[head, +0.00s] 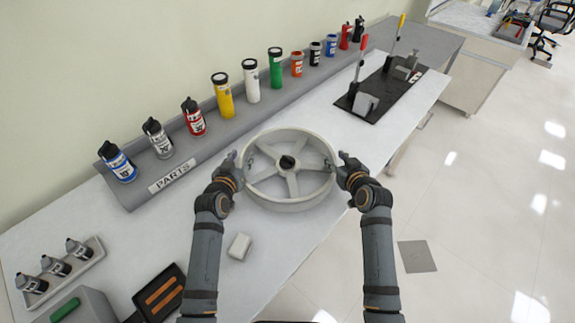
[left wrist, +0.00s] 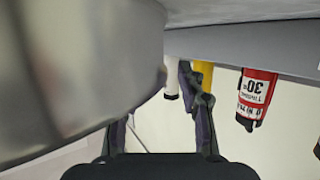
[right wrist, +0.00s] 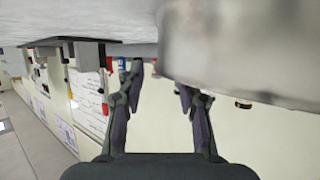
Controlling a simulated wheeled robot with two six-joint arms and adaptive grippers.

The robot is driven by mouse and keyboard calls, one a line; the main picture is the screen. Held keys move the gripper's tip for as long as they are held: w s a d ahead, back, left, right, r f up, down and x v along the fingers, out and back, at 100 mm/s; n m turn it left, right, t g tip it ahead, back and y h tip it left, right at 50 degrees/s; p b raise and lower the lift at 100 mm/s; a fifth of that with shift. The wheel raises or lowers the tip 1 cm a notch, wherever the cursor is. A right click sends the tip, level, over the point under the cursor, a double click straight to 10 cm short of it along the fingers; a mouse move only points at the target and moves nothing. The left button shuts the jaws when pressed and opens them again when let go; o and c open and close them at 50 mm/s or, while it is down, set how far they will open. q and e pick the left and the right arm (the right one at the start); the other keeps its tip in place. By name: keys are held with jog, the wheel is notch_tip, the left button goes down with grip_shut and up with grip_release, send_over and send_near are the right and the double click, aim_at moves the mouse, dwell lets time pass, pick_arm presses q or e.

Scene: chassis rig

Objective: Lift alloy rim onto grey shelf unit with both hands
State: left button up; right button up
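The alloy rim (head: 289,203), a pale grey spoked wheel with a dark hub, lies flat on the white bench in the head view. Its side fills the upper left of the left wrist view (left wrist: 70,70) and the upper right of the right wrist view (right wrist: 245,55). My left gripper (head: 233,158) is at the rim's left side, its fingers apart. My right gripper (head: 346,160) is at the rim's right side, fingers also apart. The rim hides part of one finger in each wrist view; contact is unclear. I cannot identify a separate grey shelf unit.
A long grey ledge (head: 140,191) marked PARTS runs behind the rim, carrying several bottles and canisters. A black plate (head: 380,104) with lever clamps lies at the far right. A small pale block (head: 239,246), a bottle tray (head: 75,277) and a black tray (head: 146,297) lie nearer.

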pick_arm(q)
jog(key=shift+w, duration=0.25)
pick_arm(e)
jog(key=shift+w, duration=0.25)
pick_arm(q)
grip_shut()
pick_arm(e)
grip_shut()
